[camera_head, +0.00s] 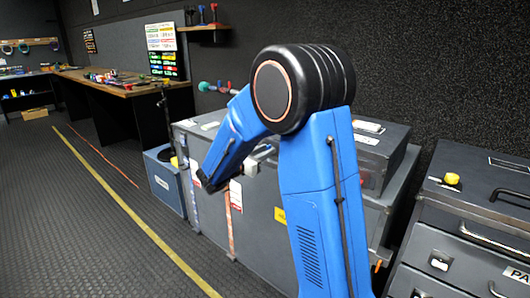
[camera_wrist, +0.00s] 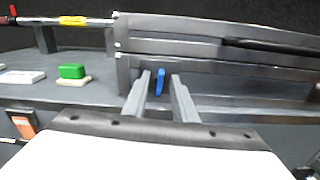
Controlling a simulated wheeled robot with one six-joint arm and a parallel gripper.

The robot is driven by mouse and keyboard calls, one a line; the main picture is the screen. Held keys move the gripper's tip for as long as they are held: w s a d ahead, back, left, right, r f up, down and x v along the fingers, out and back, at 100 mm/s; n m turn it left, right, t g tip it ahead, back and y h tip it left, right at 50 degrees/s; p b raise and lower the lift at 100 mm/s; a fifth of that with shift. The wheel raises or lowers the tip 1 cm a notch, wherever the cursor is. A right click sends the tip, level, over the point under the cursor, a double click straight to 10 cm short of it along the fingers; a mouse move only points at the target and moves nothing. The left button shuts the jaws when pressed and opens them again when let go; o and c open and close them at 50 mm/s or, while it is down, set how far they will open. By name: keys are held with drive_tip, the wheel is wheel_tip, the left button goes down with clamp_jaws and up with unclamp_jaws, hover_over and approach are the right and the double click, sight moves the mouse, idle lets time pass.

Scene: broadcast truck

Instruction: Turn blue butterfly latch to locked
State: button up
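The blue butterfly latch (camera_wrist: 160,82) shows in the wrist view as a small, upright, narrow blue piece at the front of a grey case (camera_wrist: 215,72). My gripper (camera_wrist: 160,78) is open, with one finger on each side of the latch in the picture. A gap shows between each finger and the blue piece, so I see no contact. I cannot tell how deep the latch lies between the fingers. In the head view my own blue arm stands before the grey cases, and the latch cannot be made out there.
In the wrist view a green piece (camera_wrist: 72,72) on a pale base lies to the left, with an orange label (camera_wrist: 23,126) below it. A bar with a yellow band (camera_wrist: 73,20) is behind. The floor (camera_head: 80,230) at left is clear in the head view.

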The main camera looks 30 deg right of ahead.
clamp_jaws()
drive_tip(key=shift+m, duration=0.4)
drive_tip(key=shift+s+d+f+m, duration=0.1)
drive_tip(key=shift+m, duration=2.6)
drive_tip(key=shift+s+a+f+m, duration=0.1)
drive_tip(key=shift+m, duration=2.6)
drive_tip(key=shift+s+d+f+m, duration=0.1)
drive_tip(key=shift+m, duration=2.6)
